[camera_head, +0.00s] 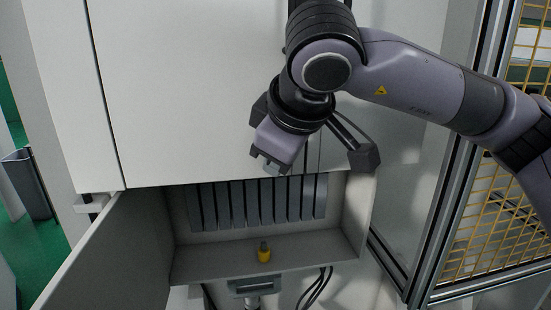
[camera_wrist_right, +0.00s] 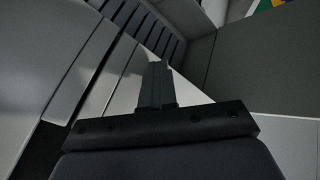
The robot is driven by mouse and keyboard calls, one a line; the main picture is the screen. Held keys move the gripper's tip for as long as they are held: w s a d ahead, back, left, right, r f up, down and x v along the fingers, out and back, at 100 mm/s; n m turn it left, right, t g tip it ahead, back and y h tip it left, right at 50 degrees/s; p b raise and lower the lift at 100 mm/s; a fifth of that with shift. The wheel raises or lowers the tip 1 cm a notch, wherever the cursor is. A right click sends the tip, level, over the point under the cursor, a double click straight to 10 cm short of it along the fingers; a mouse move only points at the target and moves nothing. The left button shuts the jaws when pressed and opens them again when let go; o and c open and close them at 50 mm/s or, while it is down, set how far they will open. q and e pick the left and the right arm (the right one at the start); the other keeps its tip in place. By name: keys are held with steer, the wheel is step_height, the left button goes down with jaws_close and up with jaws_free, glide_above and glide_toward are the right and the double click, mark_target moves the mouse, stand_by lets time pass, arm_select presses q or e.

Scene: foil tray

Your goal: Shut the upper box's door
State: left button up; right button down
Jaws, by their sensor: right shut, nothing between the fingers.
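In the head view, a large pale panel (camera_head: 185,95) with a vertical seam at its left fills the upper middle. Below its lower edge an open grey box (camera_head: 270,245) shows dark upright slats inside. A door leaf (camera_head: 110,255) stands swung out on this box's left side. I cannot tell for sure which of these is the upper box's door. My right gripper (camera_head: 272,167) is shut and empty, in front of the panel's lower part and above the box opening. Its shut fingers also show in the right wrist view (camera_wrist_right: 155,85), with slats beyond. My left gripper is out of view.
A metal-framed yellow mesh fence (camera_head: 490,215) stands at the right. A grey bin (camera_head: 27,184) stands on green floor at the left.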

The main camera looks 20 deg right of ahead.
steer(key=shift+w+d+r, duration=0.2)
steer(key=shift+w, duration=0.1)
steer(key=v, duration=0.7)
steer(key=shift+s+a, duration=0.2)
steer(key=shift+s, duration=0.15)
